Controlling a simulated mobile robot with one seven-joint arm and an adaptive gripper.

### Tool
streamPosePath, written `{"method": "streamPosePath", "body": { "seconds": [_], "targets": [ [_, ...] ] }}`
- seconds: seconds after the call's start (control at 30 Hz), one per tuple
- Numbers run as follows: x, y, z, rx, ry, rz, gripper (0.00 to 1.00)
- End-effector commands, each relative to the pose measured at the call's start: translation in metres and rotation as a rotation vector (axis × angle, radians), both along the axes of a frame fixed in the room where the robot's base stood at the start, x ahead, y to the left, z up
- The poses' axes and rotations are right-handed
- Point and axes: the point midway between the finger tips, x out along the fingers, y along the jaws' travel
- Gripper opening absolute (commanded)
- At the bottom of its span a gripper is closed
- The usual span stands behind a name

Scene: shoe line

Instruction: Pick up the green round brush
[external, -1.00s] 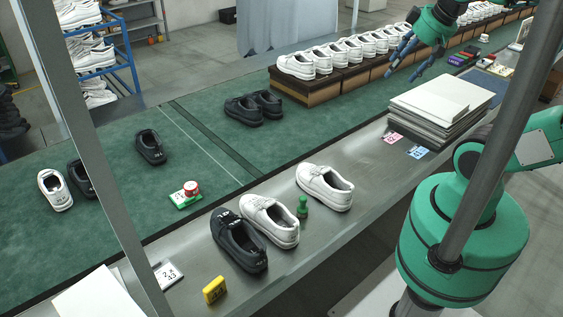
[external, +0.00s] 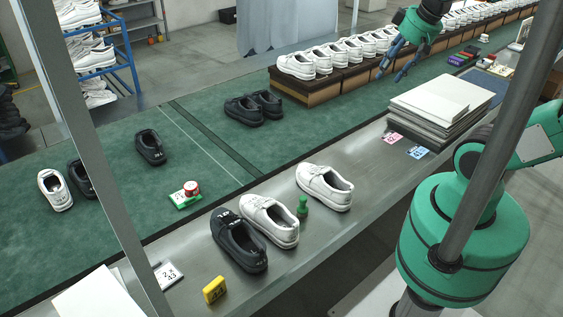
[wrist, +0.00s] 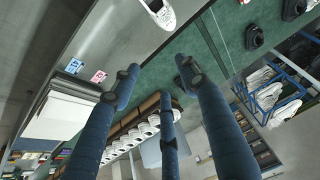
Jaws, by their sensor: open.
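The green round brush (external: 302,207) stands on the grey metal strip along the conveyor's near side, in the external view. It is a small knobbed green thing, between a white shoe (external: 269,222) on its left and another white shoe (external: 325,188) on its right. I cannot make it out in the wrist view. My gripper (external: 389,74) is at the upper right, in the air, well away from the brush. Its blue fingers are spread and empty; they also show in the wrist view (wrist: 157,72).
A black shoe (external: 239,241) lies left of the white ones, with a yellow block (external: 214,290) nearby. Shoe boxes (external: 310,88) bearing white shoes line the far side.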

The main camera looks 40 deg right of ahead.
Motion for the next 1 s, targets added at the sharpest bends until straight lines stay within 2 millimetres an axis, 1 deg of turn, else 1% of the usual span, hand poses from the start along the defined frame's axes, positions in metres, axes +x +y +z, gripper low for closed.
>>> {"method": "streamPosePath", "body": {
  "seconds": [0.03, 0.17, 0.27, 0.47, 0.6, 0.73, 0.87, 1.0],
  "targets": [
    [0.009, 0.005, -0.006, 0.005, 0.022, 0.005, 0.44],
    [0.033, 0.021, -0.023, 0.019, 0.077, 0.011, 0.44],
    [0.053, 0.036, -0.039, 0.028, 0.122, 0.015, 0.44],
    [0.088, 0.068, -0.081, 0.037, 0.214, 0.02, 0.44],
    [0.108, 0.092, -0.116, 0.04, 0.277, 0.021, 0.44],
    [0.122, 0.115, -0.152, 0.036, 0.335, 0.019, 0.44],
    [0.132, 0.138, -0.193, 0.028, 0.394, 0.018, 0.44],
    [0.137, 0.163, -0.239, 0.015, 0.453, 0.013, 0.44]
  ]
}}
